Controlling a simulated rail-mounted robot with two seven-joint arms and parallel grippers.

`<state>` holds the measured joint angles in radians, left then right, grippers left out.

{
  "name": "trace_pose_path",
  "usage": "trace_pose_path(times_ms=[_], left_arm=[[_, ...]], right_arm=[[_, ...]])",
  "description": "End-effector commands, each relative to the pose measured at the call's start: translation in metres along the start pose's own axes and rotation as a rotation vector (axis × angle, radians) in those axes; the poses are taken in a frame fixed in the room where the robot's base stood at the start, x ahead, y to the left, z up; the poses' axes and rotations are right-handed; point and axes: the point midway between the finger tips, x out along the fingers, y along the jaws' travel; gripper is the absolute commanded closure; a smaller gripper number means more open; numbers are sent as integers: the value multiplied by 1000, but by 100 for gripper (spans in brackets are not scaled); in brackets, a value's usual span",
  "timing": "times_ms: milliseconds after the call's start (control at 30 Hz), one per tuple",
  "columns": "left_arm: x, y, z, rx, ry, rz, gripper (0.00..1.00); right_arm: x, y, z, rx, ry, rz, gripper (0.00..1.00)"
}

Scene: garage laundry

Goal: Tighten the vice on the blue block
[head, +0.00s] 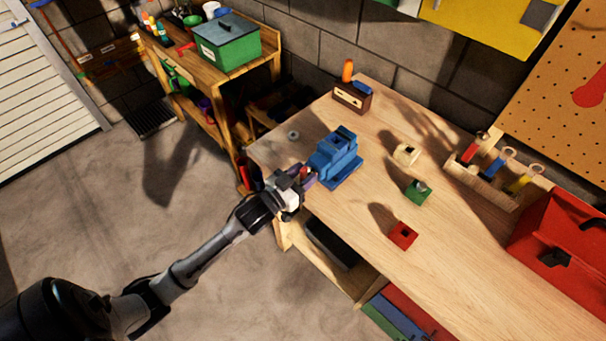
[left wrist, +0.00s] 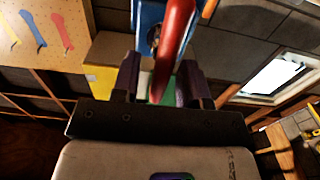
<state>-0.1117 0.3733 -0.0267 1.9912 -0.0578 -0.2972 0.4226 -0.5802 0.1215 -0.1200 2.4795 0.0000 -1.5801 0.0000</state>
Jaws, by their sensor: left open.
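The blue vice (head: 333,160) stands at the near left edge of the wooden workbench (head: 450,245). A darker blue piece shows at its top, but I cannot tell a separate block clearly from the vice body. My left gripper (head: 305,178) is open at the front of the vice, by its red handle. In the left wrist view the red handle (left wrist: 174,40) runs between the two spread fingers of the gripper (left wrist: 160,85), with blue vice surface (left wrist: 150,14) behind it. Whether either finger touches the handle I cannot tell. My right gripper is not in view.
Cream (head: 406,154), green (head: 417,191) and red (head: 403,235) blocks stand on the bench right of the vice. A tool rack (head: 490,176) and red toolbox (head: 565,250) are farther right. A small wooden box (head: 352,97) stands behind the vice.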

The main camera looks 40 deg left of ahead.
Motion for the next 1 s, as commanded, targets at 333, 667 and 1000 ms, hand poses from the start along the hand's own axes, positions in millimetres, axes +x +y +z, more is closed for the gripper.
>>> trace_pose_path(times_ms=[333,667,1000], left_arm=[[0,0,0,0,0,0,83],[0,0,-1,6,0,0,100],[0,4,-4,168,-2,0,100]], right_arm=[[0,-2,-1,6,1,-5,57],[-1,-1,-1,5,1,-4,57],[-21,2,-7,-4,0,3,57]])
